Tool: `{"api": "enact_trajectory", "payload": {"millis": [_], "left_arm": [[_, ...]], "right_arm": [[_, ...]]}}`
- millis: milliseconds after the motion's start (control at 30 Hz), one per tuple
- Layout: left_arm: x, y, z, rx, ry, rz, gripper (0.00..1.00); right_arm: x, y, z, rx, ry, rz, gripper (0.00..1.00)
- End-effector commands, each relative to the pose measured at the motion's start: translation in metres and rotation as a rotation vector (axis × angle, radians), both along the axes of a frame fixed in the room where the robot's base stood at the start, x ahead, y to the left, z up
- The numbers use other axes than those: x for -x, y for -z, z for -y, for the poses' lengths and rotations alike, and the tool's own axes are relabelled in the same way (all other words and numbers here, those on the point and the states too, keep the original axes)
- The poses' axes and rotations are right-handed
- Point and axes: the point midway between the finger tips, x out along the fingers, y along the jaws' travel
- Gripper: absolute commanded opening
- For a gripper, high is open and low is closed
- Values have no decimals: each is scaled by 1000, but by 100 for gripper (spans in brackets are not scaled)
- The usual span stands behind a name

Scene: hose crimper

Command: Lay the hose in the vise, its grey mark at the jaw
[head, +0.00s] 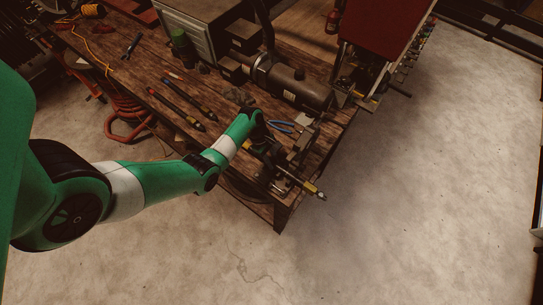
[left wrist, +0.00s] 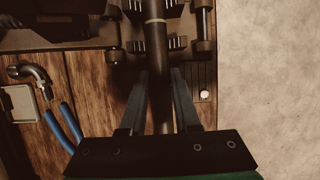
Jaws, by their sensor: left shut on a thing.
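My left gripper (left wrist: 159,78) is shut on the black hose (left wrist: 157,55), with one finger on each side of it. In the left wrist view the hose runs up the picture between the dark toothed jaws of the vise (left wrist: 175,43). A paler band, likely the grey mark (left wrist: 154,20), shows on the hose near the jaws; its exact alignment is hard to tell. In the head view the vise (head: 300,146) stands at the bench's near right corner, and the hose (head: 298,181) ends in a brass-coloured tip past the edge. My right gripper is out of view.
Two more dark hoses (head: 183,104) lie on the wooden bench (head: 150,62). Blue-handled pliers (left wrist: 64,124) and a metal elbow fitting (left wrist: 29,72) lie left of the vise. A dark cylindrical machine (head: 298,88) stands behind it. The floor right of the bench is clear.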

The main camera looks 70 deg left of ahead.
Motion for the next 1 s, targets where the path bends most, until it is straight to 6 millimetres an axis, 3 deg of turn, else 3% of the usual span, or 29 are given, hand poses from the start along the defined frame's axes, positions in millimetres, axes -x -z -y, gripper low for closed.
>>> {"api": "enact_trajectory", "payload": {"millis": [967,1000], "left_arm": [[0,4,0,0,0,1,0],[0,4,0,0,0,1,36]], "right_arm": [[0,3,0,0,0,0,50],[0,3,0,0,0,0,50]]}}
